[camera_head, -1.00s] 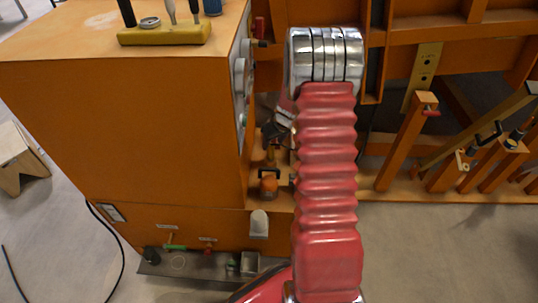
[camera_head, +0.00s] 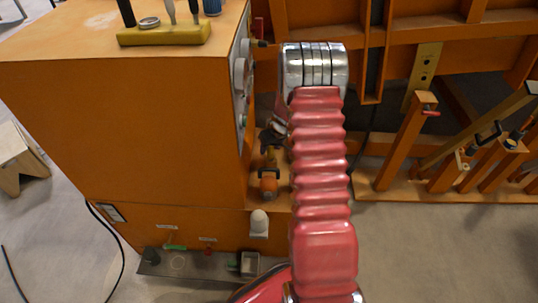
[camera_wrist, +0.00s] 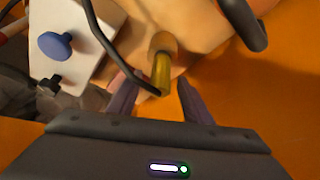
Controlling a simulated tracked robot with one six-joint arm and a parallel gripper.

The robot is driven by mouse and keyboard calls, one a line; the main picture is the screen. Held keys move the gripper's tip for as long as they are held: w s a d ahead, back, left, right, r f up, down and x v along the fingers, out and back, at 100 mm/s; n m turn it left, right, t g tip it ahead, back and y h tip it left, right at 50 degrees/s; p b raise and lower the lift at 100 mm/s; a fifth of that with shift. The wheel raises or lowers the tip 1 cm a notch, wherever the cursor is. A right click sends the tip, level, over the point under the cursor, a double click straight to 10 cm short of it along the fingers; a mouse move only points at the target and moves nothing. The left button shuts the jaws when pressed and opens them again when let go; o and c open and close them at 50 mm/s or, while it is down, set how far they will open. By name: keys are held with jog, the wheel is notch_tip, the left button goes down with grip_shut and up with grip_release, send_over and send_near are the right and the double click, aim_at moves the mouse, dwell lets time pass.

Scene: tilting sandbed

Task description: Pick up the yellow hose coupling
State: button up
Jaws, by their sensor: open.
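A yellow cylindrical piece (camera_wrist: 162,75), which looks like the hose coupling, shows in the wrist view, seated at a tan round base. My gripper (camera_wrist: 157,95) has its two dark fingers spread, one on each side of the yellow piece's near end. I cannot tell whether either finger touches it. In the head view my red arm covers much of the area around the gripper, and I cannot make out the coupling there.
A dark curved cable (camera_wrist: 100,38) runs close to the left finger in the wrist view. A white plate with a blue knob (camera_wrist: 55,45) lies at upper left. In the head view a large orange cabinet (camera_head: 130,120) stands left of my arm, and orange posts (camera_head: 405,145) stand right.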

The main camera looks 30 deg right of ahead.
jog(key=shift+w+f, duration=0.15)
jog(key=shift+c, duration=0.6)
grip_shut()
